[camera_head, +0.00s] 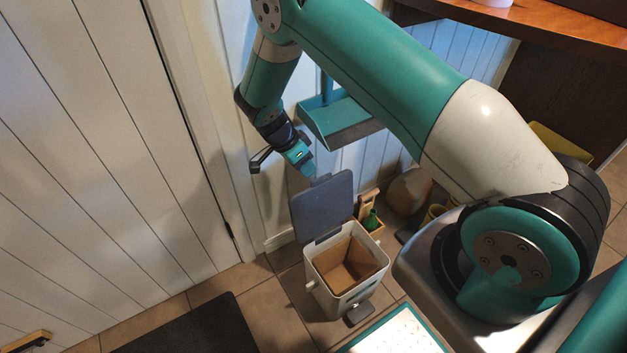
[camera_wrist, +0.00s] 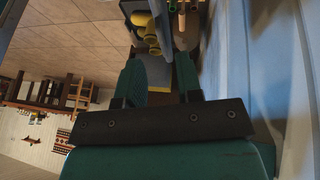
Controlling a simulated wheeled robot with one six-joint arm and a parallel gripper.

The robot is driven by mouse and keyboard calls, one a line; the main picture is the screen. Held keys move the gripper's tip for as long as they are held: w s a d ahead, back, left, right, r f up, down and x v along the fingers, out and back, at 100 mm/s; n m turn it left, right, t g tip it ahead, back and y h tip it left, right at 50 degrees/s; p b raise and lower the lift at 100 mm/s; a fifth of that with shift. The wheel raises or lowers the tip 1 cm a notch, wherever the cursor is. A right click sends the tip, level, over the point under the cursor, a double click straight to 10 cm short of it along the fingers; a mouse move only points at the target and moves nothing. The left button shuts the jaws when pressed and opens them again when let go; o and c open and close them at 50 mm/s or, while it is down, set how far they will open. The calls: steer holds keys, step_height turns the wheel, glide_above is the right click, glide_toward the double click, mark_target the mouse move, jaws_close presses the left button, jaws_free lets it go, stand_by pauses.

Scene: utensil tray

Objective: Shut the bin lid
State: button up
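The bin (camera_head: 347,290) is a pale box with a brown inside, standing on the tiled floor in the head view. Its blue-grey lid (camera_head: 322,207) is open and stands up steeply at the bin's back side. My gripper (camera_head: 308,168) is just above the lid's top edge, near a small tab there; I cannot tell whether it touches. In the wrist view my gripper (camera_wrist: 158,75) shows two teal fingers standing apart. I see nothing clearly held between them. A grey surface shows beyond the fingertips, but I cannot tell whether it is the lid.
A teal dustpan-like tray (camera_head: 341,121) is close beside my gripper, against the white panelled wall. A wooden caddy (camera_head: 369,213) and a brown round pot (camera_head: 408,191) stand behind the bin. A dark mat (camera_head: 190,333) lies at front left. A wooden counter (camera_head: 560,25) is at upper right.

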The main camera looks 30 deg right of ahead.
mark_target(315, 180)
steer(key=x, duration=0.6)
steer(key=shift+f+b, duration=0.15)
steer(key=shift+b, duration=0.15)
steer(key=shift+c, duration=0.5)
jaws_close()
